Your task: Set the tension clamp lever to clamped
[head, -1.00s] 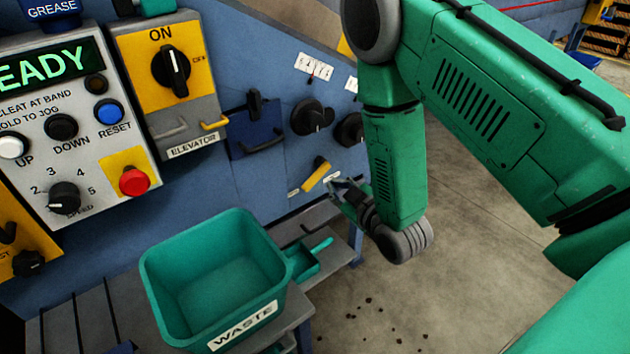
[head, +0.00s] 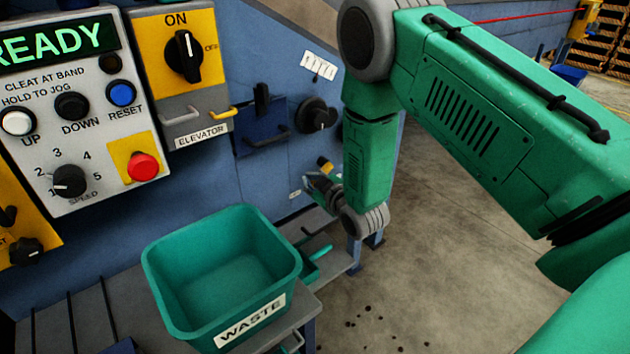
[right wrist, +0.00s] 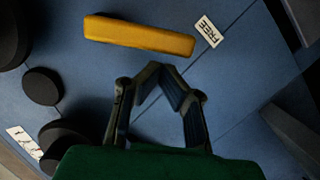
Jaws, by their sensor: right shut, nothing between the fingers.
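The tension clamp lever is a yellow bar with a dark hub on the blue panel. In the head view only a small part of the lever (head: 326,165) shows above my right gripper, which hides the rest. In the right wrist view the yellow lever (right wrist: 140,35) lies across the top, its right end close to a white FREE label (right wrist: 208,36). My right gripper (head: 311,182) is shut and empty, close in front of the panel. In the right wrist view its fingertips (right wrist: 162,69) meet just below the bar, with a visible gap. My left gripper is out of view.
A green WASTE bin (head: 160,275) stands on the grey bench left of my right gripper. A round black knob (head: 316,115) sits above the lever. A control box (head: 75,130) is at the left. Open floor lies at the right.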

